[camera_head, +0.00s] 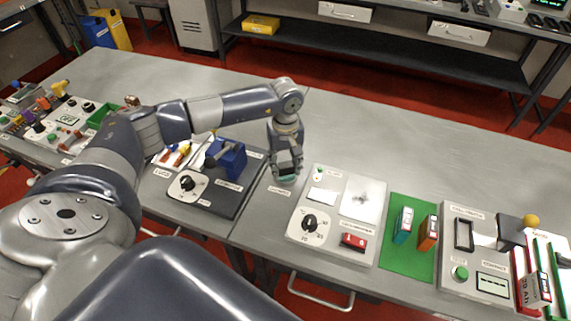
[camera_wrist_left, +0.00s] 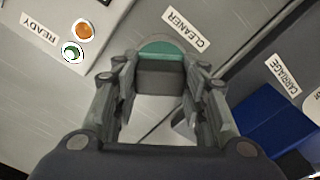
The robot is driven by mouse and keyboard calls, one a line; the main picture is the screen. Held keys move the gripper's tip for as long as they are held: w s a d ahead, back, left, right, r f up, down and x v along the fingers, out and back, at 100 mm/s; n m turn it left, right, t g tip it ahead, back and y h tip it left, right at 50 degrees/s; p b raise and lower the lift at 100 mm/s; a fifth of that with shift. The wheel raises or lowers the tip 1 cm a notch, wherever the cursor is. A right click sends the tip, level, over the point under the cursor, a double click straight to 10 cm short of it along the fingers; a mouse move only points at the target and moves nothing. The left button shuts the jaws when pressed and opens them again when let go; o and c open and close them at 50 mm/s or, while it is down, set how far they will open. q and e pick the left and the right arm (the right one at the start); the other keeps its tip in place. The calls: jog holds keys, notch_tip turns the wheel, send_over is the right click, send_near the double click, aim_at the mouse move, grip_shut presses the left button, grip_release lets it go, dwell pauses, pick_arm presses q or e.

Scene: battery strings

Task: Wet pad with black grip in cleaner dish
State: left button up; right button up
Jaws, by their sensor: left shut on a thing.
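My right gripper is not in view.
A blue carriage block (camera_head: 226,158) on a dark base stands left of the dish; its blue side (camera_wrist_left: 262,128) is near the gripper in the wrist view. The white dial panel (camera_head: 320,245) lies to the right, then a green mat (camera_head: 405,260). The table behind is clear.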

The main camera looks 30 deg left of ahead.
aim_at(286, 165)
pick_arm(q)
jog(key=shift+s+f, duration=0.1)
jog(key=shift+s, duration=0.05)
jog(key=shift+r+p, duration=0.5)
jog(key=shift+r, duration=0.35)
jog(key=shift+r+p, duration=1.2)
jog(key=shift+r, duration=1.5)
jog(key=shift+d, duration=0.15)
jog(key=s+d+r+m+b, duration=0.4)
jog(key=s+d+m+b, duration=0.3)
jog(key=s+d, duration=0.6)
jog(key=s+m, duration=0.1)
jog(key=m, duration=0.1)
jog(key=shift+s+m, duration=0.35)
jog(key=shift+m, duration=0.05)
